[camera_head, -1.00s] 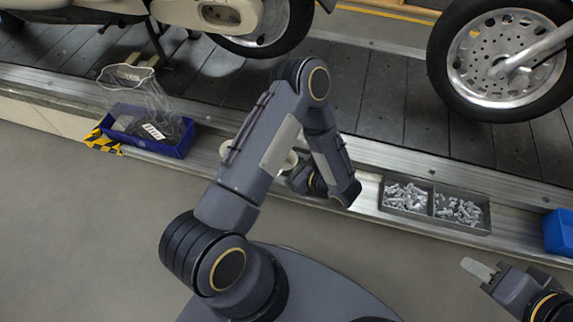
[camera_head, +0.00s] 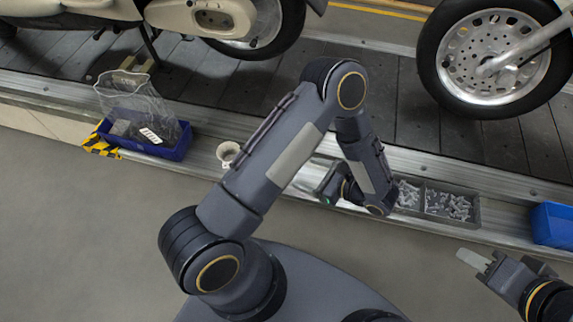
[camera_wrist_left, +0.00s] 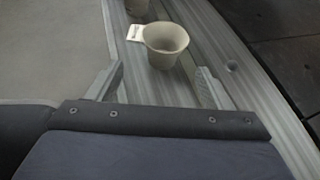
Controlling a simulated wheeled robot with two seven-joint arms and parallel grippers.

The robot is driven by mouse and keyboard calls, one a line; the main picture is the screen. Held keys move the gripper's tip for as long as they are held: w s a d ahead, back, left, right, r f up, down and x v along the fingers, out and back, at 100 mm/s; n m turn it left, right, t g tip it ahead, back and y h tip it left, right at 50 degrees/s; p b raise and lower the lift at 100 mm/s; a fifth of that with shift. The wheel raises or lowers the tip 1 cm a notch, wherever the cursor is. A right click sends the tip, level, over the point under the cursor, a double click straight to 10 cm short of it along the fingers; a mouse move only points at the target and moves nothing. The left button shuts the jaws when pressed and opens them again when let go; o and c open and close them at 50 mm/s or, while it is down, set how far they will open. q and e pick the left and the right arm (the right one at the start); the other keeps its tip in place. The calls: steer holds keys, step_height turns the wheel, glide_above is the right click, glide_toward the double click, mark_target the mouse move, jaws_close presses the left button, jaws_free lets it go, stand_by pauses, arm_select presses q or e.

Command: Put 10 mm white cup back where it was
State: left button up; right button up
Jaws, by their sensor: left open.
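In the left wrist view a white cup (camera_wrist_left: 165,48) with a small tag at its rim stands upright on the metal ledge, ahead of my open left gripper (camera_wrist_left: 155,80). The cup looks apart from both fingers, and nothing is held. The tag's text is too small to read. In the head view one white cup (camera_head: 228,153) shows on the ledge left of my arm. My left gripper (camera_head: 331,187) is low over the ledge, its fingers partly hidden. My right gripper (camera_head: 481,260) is at the lower right; its finger opening is unclear.
A blue bin (camera_head: 181,150) with a clear bag stands at the left on the ledge (camera_head: 205,166). A grey two-compartment tray (camera_head: 474,214) of bolts is just right of my left gripper. Another blue bin (camera_head: 553,224) is further right. Motorcycles stand on the slat conveyor (camera_head: 400,125) behind.

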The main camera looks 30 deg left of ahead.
arm_select(q)
steer(key=s+a+r+n+g+h, duration=0.25)
steer(key=a+r+n, duration=0.2)
steer(key=r, duration=0.25)
steer(key=s+a+r+n+g+h, duration=0.25)
steer(key=a+r+n+h, duration=0.2)
steer(key=r, duration=0.25)
steer(key=s+d+r+n+t+h, duration=0.3)
steer(key=s+r+n+t+h, duration=0.6)
steer(key=s+r+n+h, duration=0.1)
steer(key=shift+r+n, duration=0.2)
steer(key=shift+n, duration=0.7)
step_height(320, 180, up, 29)
steer(key=p, duration=2.9)
